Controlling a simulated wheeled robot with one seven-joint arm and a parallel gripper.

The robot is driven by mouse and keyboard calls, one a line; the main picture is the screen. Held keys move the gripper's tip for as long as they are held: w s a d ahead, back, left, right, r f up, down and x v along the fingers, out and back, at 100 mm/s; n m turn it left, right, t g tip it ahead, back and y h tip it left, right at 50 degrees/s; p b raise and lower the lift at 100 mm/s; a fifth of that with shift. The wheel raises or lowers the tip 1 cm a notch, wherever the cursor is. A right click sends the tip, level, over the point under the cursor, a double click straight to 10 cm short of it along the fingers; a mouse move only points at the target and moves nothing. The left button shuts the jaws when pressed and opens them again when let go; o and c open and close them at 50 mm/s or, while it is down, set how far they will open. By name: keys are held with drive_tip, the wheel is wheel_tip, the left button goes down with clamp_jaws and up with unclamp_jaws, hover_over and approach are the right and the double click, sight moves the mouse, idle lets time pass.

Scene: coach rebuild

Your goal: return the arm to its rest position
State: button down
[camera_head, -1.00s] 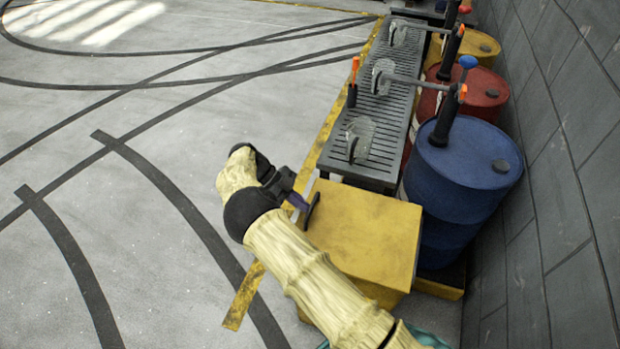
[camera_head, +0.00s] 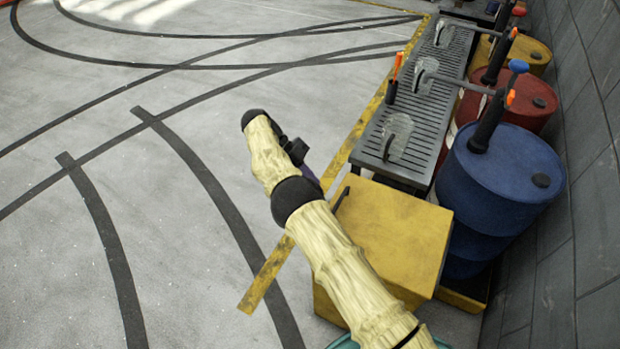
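My arm (camera_head: 345,270) reaches up from the bottom edge in pale, bark-like segments with dark joints. It bends at a dark elbow (camera_head: 297,197) and its far segment points up and left over the grey floor. My gripper end is mostly hidden behind the forearm; a dark wrist piece (camera_head: 294,149) and a bit of purple show on its right side. The fingertips cannot be made out, and I see no object held.
A yellow box (camera_head: 400,235) stands close right of my arm, with a short black bar (camera_head: 341,200) at its left edge. Beyond are a slatted dark bench (camera_head: 425,120) with clear guards and a blue barrel (camera_head: 500,180) by the wall. Floor on the left is clear.

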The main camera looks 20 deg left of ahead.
idle(0.5)
drive_tip(key=w+d+r+n+g+y, duration=0.1)
drive_tip(key=w+d+r+n+y, duration=0.15)
drive_tip(key=d, duration=0.45)
drive_tip(key=w+d+r+n+y, duration=0.1)
drive_tip(key=w+d+r+y, duration=0.2)
drive_tip(key=d, duration=0.5)
drive_tip(key=s+d+r+n+y, duration=0.25)
drive_tip(key=d+n, duration=0.25)
drive_tip(key=d, duration=0.6)
drive_tip(key=s+d+r+n+t+y, duration=0.1)
drive_tip(key=s+d+n+t, duration=0.2)
drive_tip(key=s, duration=0.4)
drive_tip(key=s+d+r+n, duration=0.2)
drive_tip(key=s+d+n, duration=0.1)
drive_tip(key=s+n, duration=0.3)
drive_tip(key=s+d+r+n+t+y, duration=0.1)
drive_tip(key=s+d+n+t, duration=0.15)
drive_tip(key=s, duration=0.45)
wheel_tip(320, 180, up, 17)
drive_tip(key=p, duration=1.7)
drive_tip(key=shift+d, duration=0.15)
drive_tip(key=shift+s, duration=0.1)
